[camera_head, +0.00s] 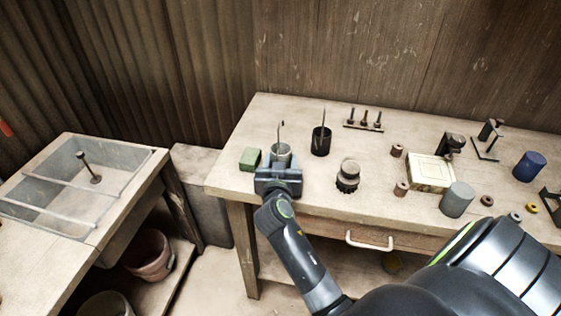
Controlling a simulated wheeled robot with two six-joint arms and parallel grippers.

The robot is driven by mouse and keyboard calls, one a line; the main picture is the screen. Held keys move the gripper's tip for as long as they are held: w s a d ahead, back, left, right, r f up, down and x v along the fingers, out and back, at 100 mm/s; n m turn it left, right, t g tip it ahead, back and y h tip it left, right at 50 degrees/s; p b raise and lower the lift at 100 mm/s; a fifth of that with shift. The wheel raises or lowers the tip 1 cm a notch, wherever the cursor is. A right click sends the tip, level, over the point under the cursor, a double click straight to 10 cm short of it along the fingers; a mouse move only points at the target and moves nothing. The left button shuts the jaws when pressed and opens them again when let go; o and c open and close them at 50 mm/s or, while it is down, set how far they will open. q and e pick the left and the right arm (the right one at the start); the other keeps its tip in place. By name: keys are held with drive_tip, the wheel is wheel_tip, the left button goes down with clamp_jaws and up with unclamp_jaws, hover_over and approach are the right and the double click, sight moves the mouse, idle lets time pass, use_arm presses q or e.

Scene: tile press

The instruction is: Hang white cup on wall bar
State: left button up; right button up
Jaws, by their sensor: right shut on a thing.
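A pale grey-white cup (281,152) stands near the left end of the workbench, with a thin upright rod showing at its rim. My right gripper (279,171) is at the cup's near side and is shut on it. The gripper hides the cup's lower part, so I cannot tell whether it touches the bench top. I cannot make out a wall bar on the visible walls. My left gripper is not in view.
On the workbench (240,128), a green block (250,159) lies just left of the cup. A black cup (321,141) with a rod stands to its right, near a dark round jar (348,176). Wooden wall (350,50) stands behind.

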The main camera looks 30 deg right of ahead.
sight(281, 147)
drive_tip(key=shift+r+p, duration=1.75)
drive_tip(key=shift+r, duration=0.75)
